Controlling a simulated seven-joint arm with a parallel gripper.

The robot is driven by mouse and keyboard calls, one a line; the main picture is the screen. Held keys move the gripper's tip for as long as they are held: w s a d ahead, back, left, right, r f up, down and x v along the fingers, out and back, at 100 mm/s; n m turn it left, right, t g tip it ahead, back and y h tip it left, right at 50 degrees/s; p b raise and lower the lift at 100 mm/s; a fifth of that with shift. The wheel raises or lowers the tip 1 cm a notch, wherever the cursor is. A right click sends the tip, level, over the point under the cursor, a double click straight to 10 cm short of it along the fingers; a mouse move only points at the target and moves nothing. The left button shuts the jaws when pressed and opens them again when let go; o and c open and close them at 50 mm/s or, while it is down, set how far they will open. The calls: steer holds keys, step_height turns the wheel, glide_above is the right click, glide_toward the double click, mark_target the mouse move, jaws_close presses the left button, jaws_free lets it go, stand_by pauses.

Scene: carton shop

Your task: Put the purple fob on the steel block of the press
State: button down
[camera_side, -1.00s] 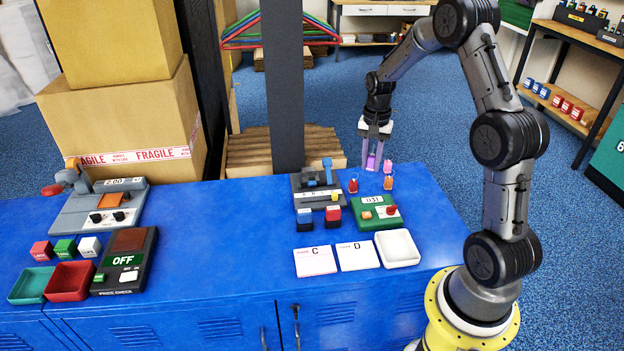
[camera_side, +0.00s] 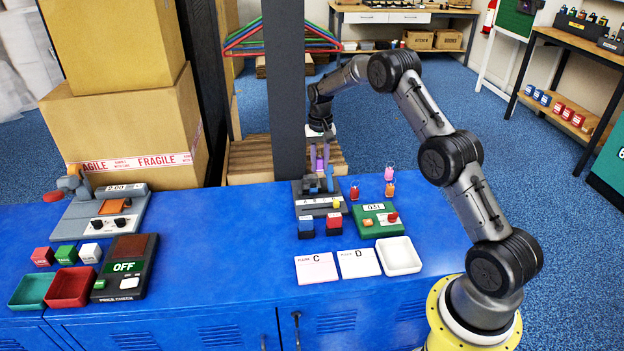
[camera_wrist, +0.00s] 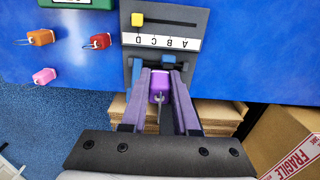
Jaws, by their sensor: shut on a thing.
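My gripper (camera_side: 321,168) is shut on the purple fob (camera_wrist: 159,86), gripping it between its two purple fingers, with the metal ring toward the wrist. The fob hangs over the far part of a grey device (camera_side: 302,204) with a blue lever, a yellow knob and a strip lettered A B C D; this looks like the press. In the wrist view the device (camera_wrist: 184,25) lies just beyond the fingertips. The blue lever parts (camera_wrist: 180,63) are right by the fob. I cannot clearly make out the steel block, and cannot tell whether the fob touches anything.
In front are a green box (camera_side: 368,222), a white tray (camera_side: 399,256) and two cards. A dark post (camera_side: 289,90) rises close to my gripper's left.

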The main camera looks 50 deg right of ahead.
mark_target(312, 178)
steer(key=w+f, duration=0.1)
steer(key=f, duration=0.1)
steer(key=w+d+f, duration=0.2)
steer(key=w+f, duration=0.1)
steer(key=shift+w+f, duration=0.1)
steer(key=shift+f, duration=0.25)
steer(key=shift+w+f, duration=0.1)
steer(key=shift+f, duration=1.5)
steer(key=shift+f, duration=0.2)
steer(key=c, duration=0.7)
jaws_free()
steer(key=shift+o, duration=0.2)
steer(key=shift+r, duration=0.15)
